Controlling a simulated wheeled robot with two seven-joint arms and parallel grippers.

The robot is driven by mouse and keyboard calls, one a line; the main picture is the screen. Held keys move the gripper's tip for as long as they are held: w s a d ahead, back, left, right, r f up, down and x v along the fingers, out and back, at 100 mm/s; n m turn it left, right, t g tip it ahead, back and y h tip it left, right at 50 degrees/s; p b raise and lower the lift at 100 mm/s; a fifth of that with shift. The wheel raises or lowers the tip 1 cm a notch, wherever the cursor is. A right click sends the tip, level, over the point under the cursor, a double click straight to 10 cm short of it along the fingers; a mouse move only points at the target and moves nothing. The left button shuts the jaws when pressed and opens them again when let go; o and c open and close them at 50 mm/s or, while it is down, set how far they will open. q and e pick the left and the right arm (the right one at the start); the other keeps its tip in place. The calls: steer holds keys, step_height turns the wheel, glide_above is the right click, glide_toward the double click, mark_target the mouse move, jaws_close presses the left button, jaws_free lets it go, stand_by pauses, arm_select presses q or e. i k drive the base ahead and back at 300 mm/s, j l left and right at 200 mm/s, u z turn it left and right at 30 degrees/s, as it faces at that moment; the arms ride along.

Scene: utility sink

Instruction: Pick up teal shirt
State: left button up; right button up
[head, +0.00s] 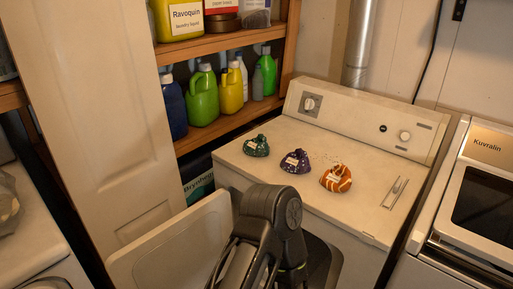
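A small crumpled teal-green cloth bundle (256,146), which looks like the teal shirt, lies on the left part of the white machine's top (300,185). It carries a pale tag. A purple patterned bundle (296,161) lies to its right, and an orange striped bundle (336,178) lies further right. The three are apart from each other. A dark part of my own arm stands in front of the machine at the bottom middle, below the bundles and not touching them. I cannot make out fingertips of either gripper, and nothing is seen held.
Wooden shelves (222,127) with several bottles stand behind at left. A white panelled door (90,100) stands left of them. An open white machine door or panel (170,250) sticks out at lower left. Another white machine (480,200) stands at right. The machine top's front is clear.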

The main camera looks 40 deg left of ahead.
mark_target(258, 146)
steer(key=u, duration=1.45)
steer(key=i+l, duration=0.1)
steer(key=i, duration=0.3)
steer(key=i+l+u, duration=0.1)
steer(key=i, duration=0.35)
steer(key=z, duration=1.55)
steer(key=k+j, duration=0.75)
steer(key=j, duration=0.25)
